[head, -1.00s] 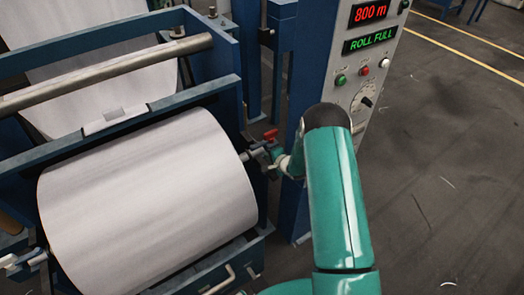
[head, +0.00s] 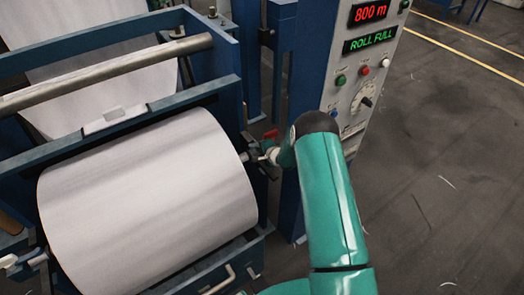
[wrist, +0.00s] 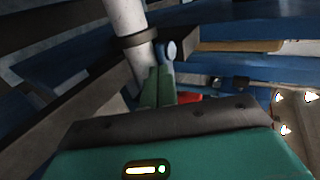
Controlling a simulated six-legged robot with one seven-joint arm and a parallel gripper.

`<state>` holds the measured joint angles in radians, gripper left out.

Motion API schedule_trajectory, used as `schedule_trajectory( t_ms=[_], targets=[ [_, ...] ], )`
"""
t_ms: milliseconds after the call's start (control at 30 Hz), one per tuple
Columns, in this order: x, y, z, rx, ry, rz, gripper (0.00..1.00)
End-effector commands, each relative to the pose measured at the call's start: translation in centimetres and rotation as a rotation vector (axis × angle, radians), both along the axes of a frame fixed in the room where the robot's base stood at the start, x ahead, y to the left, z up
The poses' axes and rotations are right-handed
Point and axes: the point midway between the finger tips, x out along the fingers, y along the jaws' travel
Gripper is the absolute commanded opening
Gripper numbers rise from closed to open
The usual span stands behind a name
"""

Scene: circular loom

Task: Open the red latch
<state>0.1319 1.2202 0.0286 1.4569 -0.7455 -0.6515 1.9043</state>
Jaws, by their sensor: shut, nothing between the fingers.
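The red latch (head: 271,135) sits at the right end of the white fabric roll, beside the roll's shaft end on the blue frame. My gripper (head: 257,157) is at the latch, just below and in front of it, partly hidden by my teal arm. In the wrist view a bit of the red latch (wrist: 188,97) shows just right of my gripper's green fingers (wrist: 158,84). The fingers are together with nothing between them. Whether they touch the latch cannot be told.
The white fabric roll (head: 145,205) fills the left, held in the blue loom frame (head: 200,95). A grey control panel (head: 355,85) with buttons, a dial and a "ROLL FULL" display stands behind my arm. The floor (head: 450,150) on the right is open.

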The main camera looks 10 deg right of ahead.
Motion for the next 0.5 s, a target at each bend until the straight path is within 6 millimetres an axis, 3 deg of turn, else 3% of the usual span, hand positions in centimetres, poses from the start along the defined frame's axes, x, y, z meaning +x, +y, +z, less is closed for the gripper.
schedule_trajectory(
  t_ms=[500],
  targets=[
    [-0.77,-0.19,0.64,0.002,0.000,0.001,0.00]
  ],
)
